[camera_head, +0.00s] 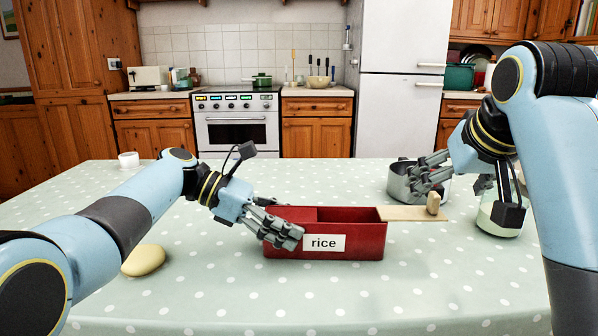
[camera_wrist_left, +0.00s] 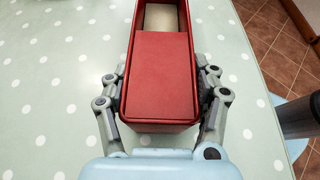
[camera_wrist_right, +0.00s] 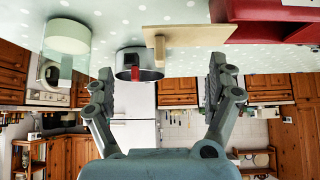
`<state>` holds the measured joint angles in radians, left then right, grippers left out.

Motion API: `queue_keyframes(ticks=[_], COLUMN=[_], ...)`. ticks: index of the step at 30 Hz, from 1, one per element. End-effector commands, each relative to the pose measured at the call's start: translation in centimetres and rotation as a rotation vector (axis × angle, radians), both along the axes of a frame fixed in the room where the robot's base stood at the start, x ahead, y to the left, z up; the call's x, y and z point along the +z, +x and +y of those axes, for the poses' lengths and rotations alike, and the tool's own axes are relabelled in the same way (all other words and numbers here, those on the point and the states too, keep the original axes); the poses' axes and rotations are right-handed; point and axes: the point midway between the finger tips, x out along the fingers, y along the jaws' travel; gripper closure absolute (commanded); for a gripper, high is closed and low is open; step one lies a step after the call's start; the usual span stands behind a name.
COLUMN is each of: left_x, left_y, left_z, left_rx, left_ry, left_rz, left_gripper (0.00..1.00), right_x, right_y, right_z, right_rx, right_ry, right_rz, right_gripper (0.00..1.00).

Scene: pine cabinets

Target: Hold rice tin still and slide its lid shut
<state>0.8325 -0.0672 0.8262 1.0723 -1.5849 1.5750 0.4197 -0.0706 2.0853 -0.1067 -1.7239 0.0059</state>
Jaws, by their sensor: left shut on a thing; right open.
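The red rice tin (camera_head: 355,243) stands on the table with a white "rice" label facing me. My left gripper (camera_head: 280,232) is shut on its left end, with fingers on both long sides, as the left wrist view (camera_wrist_left: 162,100) shows. A red cover spans that end of the tin. The wooden lid (camera_head: 405,213) sticks out past the tin's right end, with an upright wooden knob (camera_head: 433,203) at its outer end. In the right wrist view the lid (camera_wrist_right: 195,36) and knob show beyond the fingers.
A glass jar with pale contents (camera_head: 498,218) stands at the right, near my right arm. A yellowish lump (camera_head: 143,260) and a small white cup (camera_head: 128,160) are at the left.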

Motion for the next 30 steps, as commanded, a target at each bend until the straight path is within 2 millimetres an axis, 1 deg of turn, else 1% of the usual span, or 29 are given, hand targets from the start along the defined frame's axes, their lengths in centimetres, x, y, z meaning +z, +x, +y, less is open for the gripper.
queue_keyframes(ticks=[1,9,13,21,22,23,30], left_x=[-0.6,-0.6,-0.6,-0.6,-0.6,-0.6,-0.6], left_y=[-0.2,-0.2,-0.2,-0.2,-0.2,-0.2,-0.2], left_z=[0.2,0.2,0.2,0.2,0.2,0.2,0.1], left_rx=[0.001,0.0,0.0,0.001,0.001,0.001,0.001], left_ry=[0.007,0.007,0.007,0.007,0.007,0.007,0.007], left_rz=[0.008,0.007,0.007,0.007,0.007,0.007,0.007], left_gripper=[0.98,0.98,0.98,0.98,0.98,0.98,0.98], right_x=[-0.7,-3.0,-3.5,-3.6,-3.6,-3.5,-3.6], right_y=[0.5,2.4,2.9,3.0,3.0,3.0,3.0], right_z=[-0.1,-0.2,-0.2,-0.2,-0.2,-0.2,-0.2], right_rx=[0.0,0.0,0.0,0.0,0.0,0.0,-0.001], right_ry=[-0.001,-0.001,0.0,0.0,0.0,0.0,-0.001], right_rz=[0.003,0.002,0.0,0.0,0.0,0.0,0.0], right_gripper=[0.12,0.12,0.12,0.12,0.13,0.17,0.48])
